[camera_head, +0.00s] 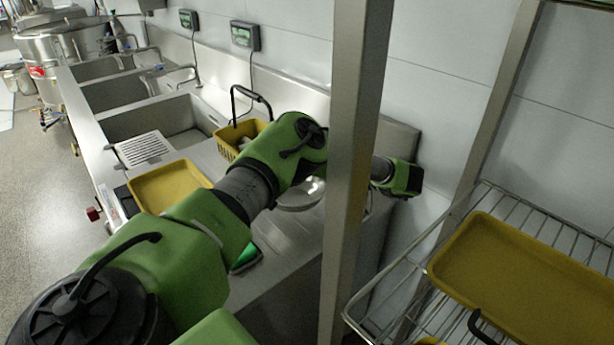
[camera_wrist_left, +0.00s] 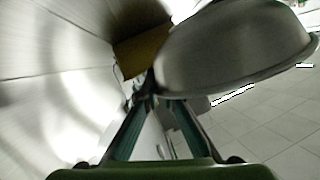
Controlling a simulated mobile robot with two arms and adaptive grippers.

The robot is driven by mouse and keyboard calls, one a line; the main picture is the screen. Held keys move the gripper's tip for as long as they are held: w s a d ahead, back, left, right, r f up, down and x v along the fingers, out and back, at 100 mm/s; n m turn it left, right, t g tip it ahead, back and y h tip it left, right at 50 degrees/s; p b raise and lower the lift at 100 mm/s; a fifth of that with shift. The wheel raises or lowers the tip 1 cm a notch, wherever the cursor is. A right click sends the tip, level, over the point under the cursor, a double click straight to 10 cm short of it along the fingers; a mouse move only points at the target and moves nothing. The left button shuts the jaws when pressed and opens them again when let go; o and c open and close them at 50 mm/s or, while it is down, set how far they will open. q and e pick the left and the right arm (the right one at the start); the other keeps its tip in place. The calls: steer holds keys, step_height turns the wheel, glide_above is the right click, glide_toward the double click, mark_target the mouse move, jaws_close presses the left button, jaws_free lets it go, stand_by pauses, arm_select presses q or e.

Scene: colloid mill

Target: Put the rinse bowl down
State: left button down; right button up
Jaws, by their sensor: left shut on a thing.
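The rinse bowl (camera_wrist_left: 235,52) is a grey metal bowl, large in the left wrist view. My left gripper (camera_wrist_left: 158,98) is shut at the bowl's near edge; the exact contact is blurred. In the head view, my left arm reaches across the steel counter (camera_head: 283,255) and passes behind a metal post; its wrist shows right of the post, and its fingertips are hidden. A round shiny metal shape (camera_head: 300,195) shows under the arm, partly covered; I cannot tell whether it is the held bowl. My right gripper does not show.
A yellow basket (camera_head: 226,145) and yellow tray (camera_head: 165,187) stand on the counter by the sinks (camera_head: 150,122). A metal post (camera_head: 352,150) rises in front of the arm. A wire rack (camera_head: 395,295) with a yellow tray (camera_head: 525,270) is at right.

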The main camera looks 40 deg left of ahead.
mark_target(314, 182)
arm_select(q)
steer(key=shift+f, duration=2.1)
steer(key=c, duration=2.2)
jaws_free()
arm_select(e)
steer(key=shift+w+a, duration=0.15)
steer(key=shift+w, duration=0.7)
arm_select(q)
steer(key=shift+r, duration=0.25)
steer(key=b+v, duration=0.1)
steer(key=v, duration=0.5)
steer(key=shift+w+d+f+b, duration=0.1)
steer(key=shift+d+b, duration=0.15)
steer(key=shift+b, duration=0.1)
steer(key=shift+w+d+r, duration=0.1)
steer(key=shift+d+r, duration=0.15)
steer(key=shift+d, duration=0.25)
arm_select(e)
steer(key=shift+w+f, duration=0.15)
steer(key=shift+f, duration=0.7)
